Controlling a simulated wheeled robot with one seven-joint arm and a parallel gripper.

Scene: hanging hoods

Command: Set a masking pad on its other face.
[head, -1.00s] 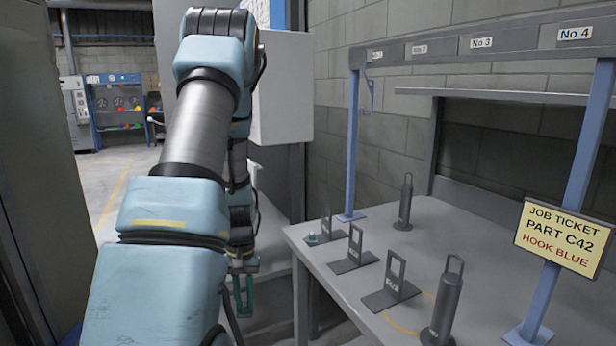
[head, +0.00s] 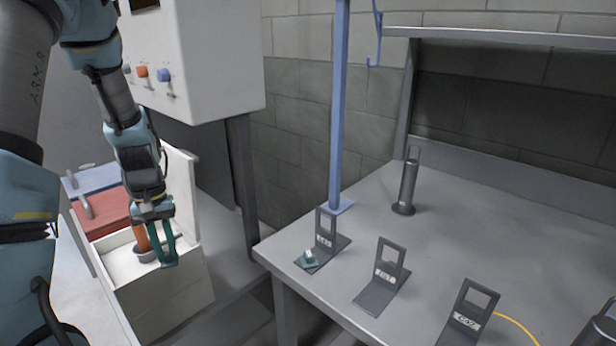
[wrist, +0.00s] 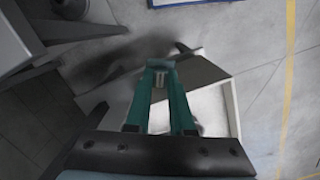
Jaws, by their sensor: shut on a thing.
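My gripper (head: 167,248) has green fingers and points down at the left, above a white open box. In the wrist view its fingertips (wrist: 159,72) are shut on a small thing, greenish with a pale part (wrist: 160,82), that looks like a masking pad. The fingers hide most of it, so which face is down cannot be told. A similar small teal block with a pale top (head: 307,260) lies on the grey table, at the foot of the leftmost small upright plate (head: 326,230).
The white box (head: 165,295) holds an orange cylinder (head: 142,238) in a grey ring. The grey table (head: 320,285) bears several upright plates and a dark cylinder (head: 407,183). A blue post (head: 339,110) stands at its back left. A white cabinet with knobs (head: 200,60) hangs above the box.

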